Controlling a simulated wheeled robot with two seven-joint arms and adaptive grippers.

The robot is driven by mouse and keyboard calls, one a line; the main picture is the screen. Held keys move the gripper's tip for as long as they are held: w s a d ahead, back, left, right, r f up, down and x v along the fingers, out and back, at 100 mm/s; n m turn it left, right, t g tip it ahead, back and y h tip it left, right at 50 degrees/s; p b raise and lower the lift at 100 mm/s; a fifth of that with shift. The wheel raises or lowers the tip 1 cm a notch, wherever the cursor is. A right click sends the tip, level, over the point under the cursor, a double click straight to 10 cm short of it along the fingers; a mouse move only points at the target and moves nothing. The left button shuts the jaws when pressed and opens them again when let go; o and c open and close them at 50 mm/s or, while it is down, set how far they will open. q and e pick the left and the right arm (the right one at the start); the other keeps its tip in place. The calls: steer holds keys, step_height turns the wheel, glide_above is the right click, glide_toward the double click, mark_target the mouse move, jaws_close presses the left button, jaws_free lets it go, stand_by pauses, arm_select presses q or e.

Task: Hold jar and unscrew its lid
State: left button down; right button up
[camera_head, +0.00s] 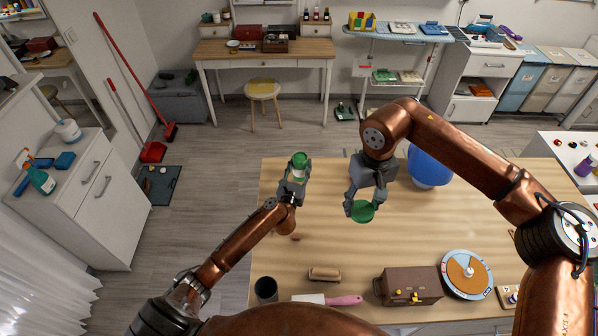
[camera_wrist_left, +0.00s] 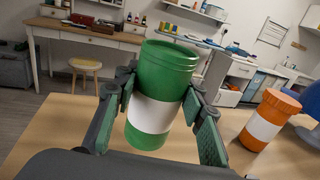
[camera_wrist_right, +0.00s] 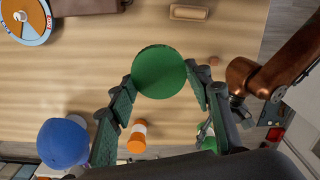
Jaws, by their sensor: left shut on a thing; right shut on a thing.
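The green jar (camera_head: 299,161) with a white label is upright in my left gripper (camera_head: 295,177), above the table's far left part. In the left wrist view the fingers close around the jar (camera_wrist_left: 160,105) at its label, and its threaded rim shows with no lid on it. My right gripper (camera_head: 361,203) is shut on the round green lid (camera_head: 363,213), to the right of the jar and apart from it. In the right wrist view the lid (camera_wrist_right: 159,72) sits between the fingertips.
An orange jar with a white label (camera_wrist_left: 266,122) stands on the table (camera_head: 330,245). A blue rounded object (camera_head: 430,168) is at the far right. A brown box (camera_head: 411,285), a round dial (camera_head: 467,274), a wooden block (camera_head: 324,274) and a dark cup (camera_head: 266,289) line the near edge.

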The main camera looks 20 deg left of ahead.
mark_target(299, 170)
arm_select(q)
steer(key=shift+w+a+f, duration=0.15)
steer(key=shift+f, duration=0.05)
arm_select(e)
steer(key=shift+f, duration=0.1)
arm_select(q)
steer(key=f, duration=0.1)
steer(key=f+b, duration=0.1)
steer(key=f, duration=0.1)
steer(key=shift+w+a+f, duration=0.15)
steer(key=shift+a+f, duration=0.05)
steer(key=shift+a, duration=0.05)
arm_select(e)
steer(key=shift+f, duration=0.6)
arm_select(q)
steer(key=shift+w+f, duration=0.1)
steer(key=shift+f, duration=0.15)
steer(key=shift+r, duration=0.1)
steer(key=c, duration=1.7)
jaws_free()
steer(key=shift+f, duration=0.25)
arm_select(e)
steer(key=shift+f, duration=0.1)
arm_select(q)
steer(key=o, duration=0.5)
steer(key=shift+c, duration=0.2)
